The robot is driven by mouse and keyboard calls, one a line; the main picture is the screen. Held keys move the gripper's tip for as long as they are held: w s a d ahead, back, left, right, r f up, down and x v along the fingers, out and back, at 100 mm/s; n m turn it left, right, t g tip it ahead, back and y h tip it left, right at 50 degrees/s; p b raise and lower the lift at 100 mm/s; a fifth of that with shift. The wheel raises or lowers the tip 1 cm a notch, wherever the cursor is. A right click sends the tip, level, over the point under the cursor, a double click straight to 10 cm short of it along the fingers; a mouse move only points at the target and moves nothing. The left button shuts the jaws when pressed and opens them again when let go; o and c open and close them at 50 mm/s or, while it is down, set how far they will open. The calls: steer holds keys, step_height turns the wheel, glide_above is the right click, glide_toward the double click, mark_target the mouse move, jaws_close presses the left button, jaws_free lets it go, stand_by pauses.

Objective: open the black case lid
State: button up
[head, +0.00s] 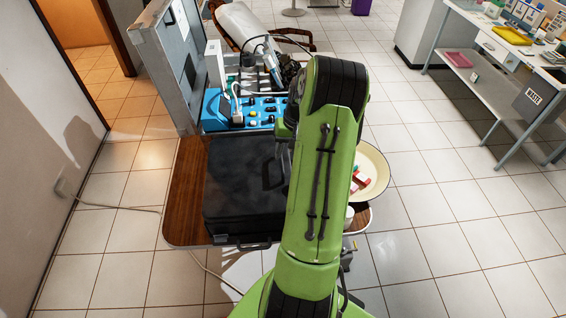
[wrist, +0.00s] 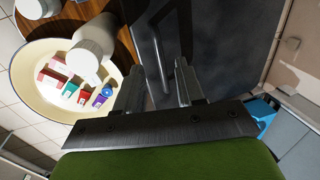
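The black case (head: 235,190) lies flat and shut on a brown wooden table, its handle (head: 242,245) on the near side. My green arm covers the right part of the case in the head view. My gripper (wrist: 159,68) has its two fingers apart with a gap between them and nothing visibly held. In the wrist view the dark case (wrist: 232,45) lies beyond the fingertips. Whether the fingers touch the case I cannot tell. In the head view my fingers are mostly hidden by the arm, and a shadow falls on the lid.
A round cream tray (wrist: 28,100) with small coloured boxes stands beside the case, with white containers (wrist: 92,38) near it. A blue unit (head: 222,112) with a grey upright panel (head: 165,60) stands behind the case.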

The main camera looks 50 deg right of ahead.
mark_target(282, 166)
steer(key=f, duration=0.4)
steer(key=shift+w+a+f, duration=0.2)
steer(key=shift+w, duration=0.15)
jaws_close()
